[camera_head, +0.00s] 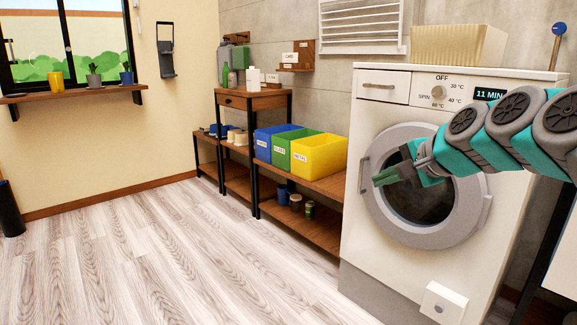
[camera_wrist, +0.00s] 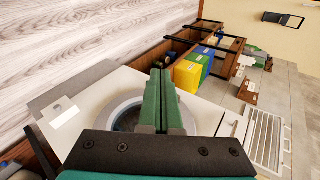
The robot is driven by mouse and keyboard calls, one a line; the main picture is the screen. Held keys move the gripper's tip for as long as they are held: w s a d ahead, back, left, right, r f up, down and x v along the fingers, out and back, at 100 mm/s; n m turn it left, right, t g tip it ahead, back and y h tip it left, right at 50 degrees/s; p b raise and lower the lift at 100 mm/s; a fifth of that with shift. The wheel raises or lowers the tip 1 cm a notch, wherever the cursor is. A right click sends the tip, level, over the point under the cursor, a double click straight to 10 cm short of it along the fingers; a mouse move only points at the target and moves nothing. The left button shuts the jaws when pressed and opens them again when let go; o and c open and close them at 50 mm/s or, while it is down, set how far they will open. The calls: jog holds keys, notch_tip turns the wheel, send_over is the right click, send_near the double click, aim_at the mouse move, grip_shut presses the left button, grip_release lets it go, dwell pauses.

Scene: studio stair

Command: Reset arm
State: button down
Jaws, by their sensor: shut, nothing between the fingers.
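My gripper (camera_head: 384,178) is in front of the round door of the white washing machine (camera_head: 372,250), held up at the end of my teal and grey arm, which comes in from the right. In the wrist view the two green fingers of my gripper (camera_wrist: 160,78) lie side by side, shut with nothing between them. The washing machine's pale front (camera_wrist: 90,98) shows around and behind the fingers there. My arm and gripper hide part of the door's dark glass (camera_head: 425,205) in the head view. I cannot tell how far the fingertips are from the door.
Blue, green and yellow bins (camera_head: 318,158) stand on a low wooden shelf (camera_head: 330,186) left of the machine. A beige basket (camera_head: 455,45) sits on the machine. Potted plants stand on the window ledge (camera_head: 70,95).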

jog(key=s+a+f+n+g+h, duration=0.1)
jog(key=s+a+f+n+g, duration=0.25)
jog(key=s+f, duration=0.45)
jog(key=s+a+f+n+g+h, duration=0.1)
jog(key=s+a+f+n+g, duration=0.3)
jog(key=s+f, duration=0.4)
jog(key=s+d+f+n+g+h, duration=0.1)
jog(key=s+f, duration=0.4)
jog(key=s, duration=0.5)
jog(key=s+d+f+n+g+h, duration=0.2)
jog(key=s+f+n+g, duration=0.1)
jog(key=s, duration=0.7)
notch_tip(320, 180, down, 2)
jog(key=shift+s+f+n+p, duration=0.2)
jog(key=shift+s+n+p, duration=0.15)
jog(key=shift+n+p, duration=0.15)
